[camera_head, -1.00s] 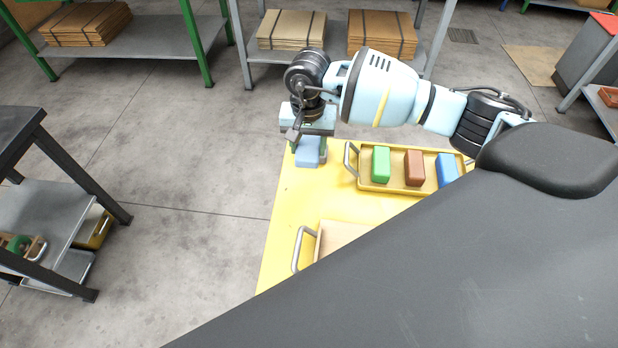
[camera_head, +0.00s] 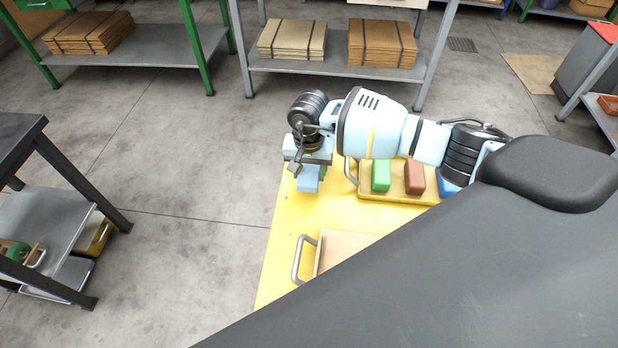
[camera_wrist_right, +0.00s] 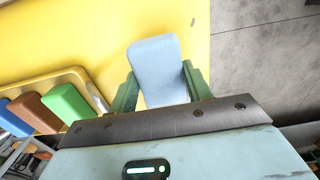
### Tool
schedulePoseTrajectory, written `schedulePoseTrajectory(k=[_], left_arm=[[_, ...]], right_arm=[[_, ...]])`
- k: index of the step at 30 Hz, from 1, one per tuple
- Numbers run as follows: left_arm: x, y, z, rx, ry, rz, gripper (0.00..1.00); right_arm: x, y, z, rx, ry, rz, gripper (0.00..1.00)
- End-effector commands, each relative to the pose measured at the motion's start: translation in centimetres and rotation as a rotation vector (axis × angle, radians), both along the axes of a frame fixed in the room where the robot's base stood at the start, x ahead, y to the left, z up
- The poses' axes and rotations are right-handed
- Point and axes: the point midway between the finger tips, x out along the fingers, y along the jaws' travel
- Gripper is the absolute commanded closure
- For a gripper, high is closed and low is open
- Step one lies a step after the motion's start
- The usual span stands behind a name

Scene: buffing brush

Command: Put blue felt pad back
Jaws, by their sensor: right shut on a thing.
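My right gripper (camera_head: 309,177) is shut on a light blue pad (camera_head: 308,183), held over the left part of the yellow table (camera_head: 290,230). In the right wrist view the pad (camera_wrist_right: 157,68) sits between the two green fingers, its far end sticking out past them. I cannot tell whether it touches the table. A yellow tray (camera_head: 395,196) lies right of the gripper and holds a green block (camera_head: 380,176), a brown block (camera_head: 414,178) and a darker blue block (camera_head: 447,187), partly hidden by my arm. My left gripper is not in view.
A light wooden tray with a metal handle (camera_head: 302,259) stands nearer on the table, partly covered by my dark body. Yellow surface between the trays is bare. A dark workbench (camera_head: 20,135) stands left across open floor. Shelves with cardboard stacks (camera_head: 382,43) stand behind.

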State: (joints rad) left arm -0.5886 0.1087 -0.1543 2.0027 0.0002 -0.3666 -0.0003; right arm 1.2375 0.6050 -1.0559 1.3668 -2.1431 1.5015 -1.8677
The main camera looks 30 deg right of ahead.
Motion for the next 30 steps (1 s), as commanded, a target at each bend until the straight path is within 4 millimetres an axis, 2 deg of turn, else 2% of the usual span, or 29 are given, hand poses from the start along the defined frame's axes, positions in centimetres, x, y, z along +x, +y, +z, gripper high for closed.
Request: schedulePoseTrajectory(k=[7,20,21,24,25,30], left_arm=[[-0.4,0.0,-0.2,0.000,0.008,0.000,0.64],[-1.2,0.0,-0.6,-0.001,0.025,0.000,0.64],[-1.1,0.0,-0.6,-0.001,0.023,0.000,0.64],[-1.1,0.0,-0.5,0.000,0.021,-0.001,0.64],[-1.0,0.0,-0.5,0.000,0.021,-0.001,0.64],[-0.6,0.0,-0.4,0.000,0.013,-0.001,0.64]], right_arm=[[-0.1,0.0,-3.2,0.000,0.004,-0.001,0.72],[-0.1,0.0,-3.8,0.000,0.003,0.000,0.72],[-0.1,0.0,-3.7,0.000,0.003,0.000,0.46],[-0.1,0.0,-3.6,-0.001,0.002,0.000,0.33],[-0.1,0.0,-3.6,-0.001,0.002,0.000,0.29],[-0.1,0.0,-3.6,-0.001,0.002,0.000,0.29]])
